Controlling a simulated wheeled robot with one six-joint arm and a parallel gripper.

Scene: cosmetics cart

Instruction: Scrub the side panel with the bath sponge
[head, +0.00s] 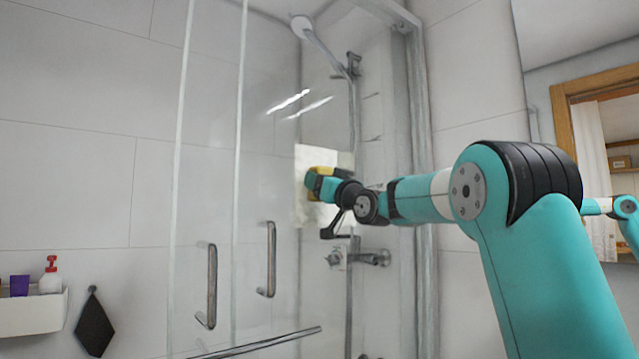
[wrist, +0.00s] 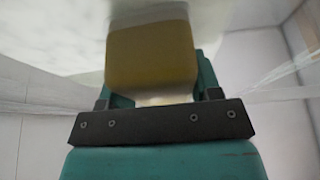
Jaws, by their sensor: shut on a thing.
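My gripper (head: 322,186) reaches into the glass shower enclosure and is shut on the yellow bath sponge (head: 312,181). In the wrist view the sponge (wrist: 152,58) sits between the teal fingers of my gripper (wrist: 155,92). The side panel is a pale, whitish patch (head: 328,158) behind the sponge. The sponge is at or very near its surface; I cannot tell whether it touches. In the wrist view a pale, blurred surface (wrist: 50,35) lies just beyond the sponge.
Glass doors with handles (head: 271,258) stand to the left of my arm. A shower head (head: 301,26) hangs above, and a mixer tap (head: 372,257) is below my gripper. At lower left are a white wall shelf (head: 33,313) with bottles and a hanging black cloth (head: 94,325).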

